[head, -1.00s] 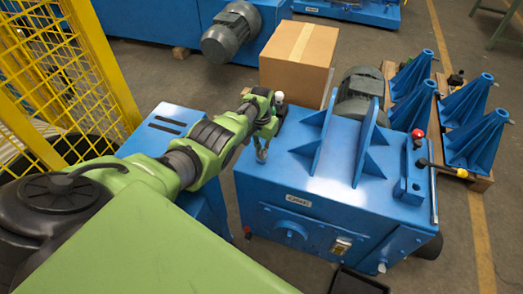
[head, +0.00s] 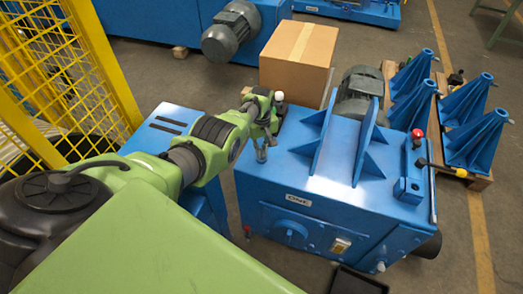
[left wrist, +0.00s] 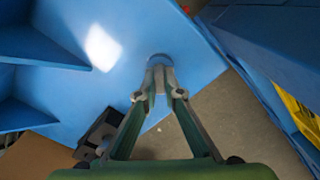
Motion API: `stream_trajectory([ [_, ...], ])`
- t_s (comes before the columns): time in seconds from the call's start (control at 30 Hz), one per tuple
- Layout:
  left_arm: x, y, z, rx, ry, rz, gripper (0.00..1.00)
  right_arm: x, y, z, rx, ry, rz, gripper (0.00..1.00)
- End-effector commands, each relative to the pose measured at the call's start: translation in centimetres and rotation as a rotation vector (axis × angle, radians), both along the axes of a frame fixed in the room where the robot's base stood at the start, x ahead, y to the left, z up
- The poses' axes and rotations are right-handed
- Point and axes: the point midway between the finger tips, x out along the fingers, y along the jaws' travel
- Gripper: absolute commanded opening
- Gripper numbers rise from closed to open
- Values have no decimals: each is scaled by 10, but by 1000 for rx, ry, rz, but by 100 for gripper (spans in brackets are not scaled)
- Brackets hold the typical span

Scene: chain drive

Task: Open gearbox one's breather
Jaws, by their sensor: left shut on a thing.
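Gearbox one is the large blue housing (head: 262,181) in the middle of the head view, with a label reading ONE on its front. My left gripper (head: 262,152) reaches down to the left edge of its top. In the left wrist view the fingertips of my left gripper (left wrist: 160,76) are closed together on a small round grey cap, the breather (left wrist: 160,59), at the edge of the blue top. The fingers hide part of the cap, and I cannot tell how far it is turned. My right gripper is not in view.
A dark fitting with a white top (head: 279,97) stands at the housing's back left corner. A red-knobbed lever (head: 417,134) is at the right. A cardboard box (head: 297,60) stands behind; yellow fencing (head: 105,75) is left.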

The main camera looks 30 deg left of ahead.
Motion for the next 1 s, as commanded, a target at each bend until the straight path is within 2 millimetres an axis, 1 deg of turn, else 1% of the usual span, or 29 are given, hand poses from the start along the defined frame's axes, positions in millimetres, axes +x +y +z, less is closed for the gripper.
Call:
stream_trajectory([
  [0.3, -2, -1, -2, -2, 4, 297, 0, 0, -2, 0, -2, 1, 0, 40],
  [0.6, -2, -1, -2, -2, 5, 526, 0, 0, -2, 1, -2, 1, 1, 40],
  [0.8, -2, -1, -3, -3, 5, 621, 0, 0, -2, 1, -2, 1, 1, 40],
  [1.0, -2, -2, -3, -2, 6, 669, 0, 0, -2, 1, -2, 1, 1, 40],
])
